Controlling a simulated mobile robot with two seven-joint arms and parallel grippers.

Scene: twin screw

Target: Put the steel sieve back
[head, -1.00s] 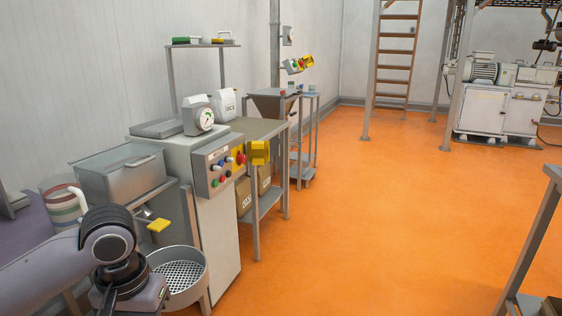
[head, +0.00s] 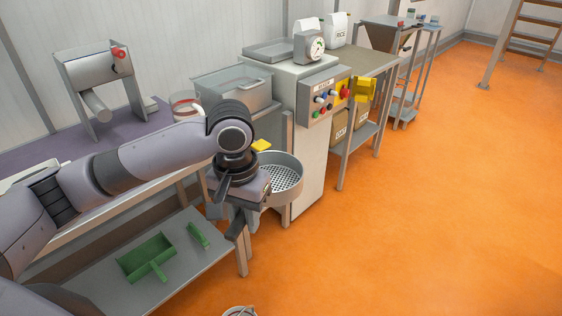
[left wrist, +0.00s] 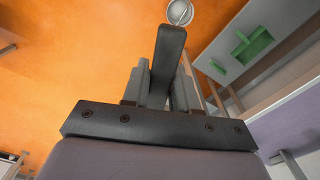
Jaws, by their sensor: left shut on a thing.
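A round steel sieve (head: 284,178) with a perforated floor is in the head view, low in front of the grey control cabinet. A leg shows beneath it. My left gripper (head: 236,228) hangs at its near left side and overlaps its rim in the picture. I cannot tell whether they touch. In the left wrist view my left gripper (left wrist: 162,85) is shut on a dark grey bar (left wrist: 170,60), which stands out past the fingers. What the bar belongs to is hidden, so I cannot tell whether it is part of the sieve. My right gripper is out of view.
A lower shelf (head: 95,292) holds a green dustpan (head: 148,258) and a green brush (head: 198,236). A steel bin (head: 235,92), the control cabinet (head: 310,150) and a side table (head: 385,62) stand behind. A round container (head: 240,312) is at the bottom edge. Orange floor is clear at right.

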